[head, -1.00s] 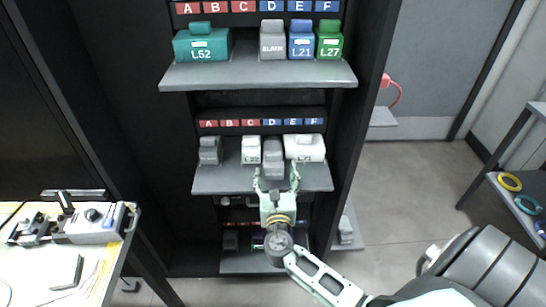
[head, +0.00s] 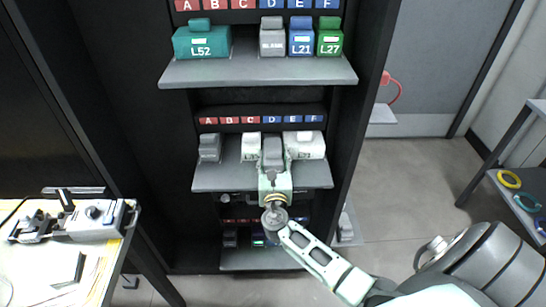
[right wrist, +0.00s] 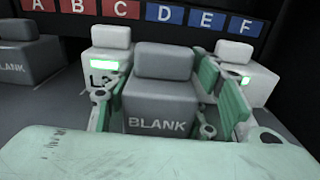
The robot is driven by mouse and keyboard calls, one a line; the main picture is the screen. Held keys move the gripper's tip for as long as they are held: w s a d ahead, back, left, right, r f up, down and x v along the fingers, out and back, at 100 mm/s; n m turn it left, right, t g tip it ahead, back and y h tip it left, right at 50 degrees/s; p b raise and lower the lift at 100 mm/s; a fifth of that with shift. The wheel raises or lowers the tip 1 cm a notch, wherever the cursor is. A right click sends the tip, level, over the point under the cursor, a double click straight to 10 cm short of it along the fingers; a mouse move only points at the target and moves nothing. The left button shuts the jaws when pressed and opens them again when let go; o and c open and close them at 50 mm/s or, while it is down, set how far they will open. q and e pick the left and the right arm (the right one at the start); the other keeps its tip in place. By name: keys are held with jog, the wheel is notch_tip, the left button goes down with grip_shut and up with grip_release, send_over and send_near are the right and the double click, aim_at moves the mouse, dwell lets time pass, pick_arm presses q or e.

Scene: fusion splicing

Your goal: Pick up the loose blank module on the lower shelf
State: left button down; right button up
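A grey module labelled BLANK (right wrist: 160,98) stands upright on the lower lettered shelf (head: 212,182), below the C and D labels. It also shows in the head view (head: 272,149), close between two white modules. My right gripper (head: 274,168) reaches in from the front, with one finger on each side of this module. In the right wrist view the fingers of my right gripper (right wrist: 165,105) are apart. A gap shows on the module's right side and a narrower one on its left. My left gripper is not in view.
White modules stand close on the left (right wrist: 104,68) and right (right wrist: 246,74). Another grey BLANK module (head: 209,148) stands at the shelf's left end. The upper shelf (head: 255,74) holds a teal, a grey, a blue and a green module. A workbench (head: 30,270) stands at the left.

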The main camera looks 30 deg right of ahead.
jog(key=c, duration=0.7)
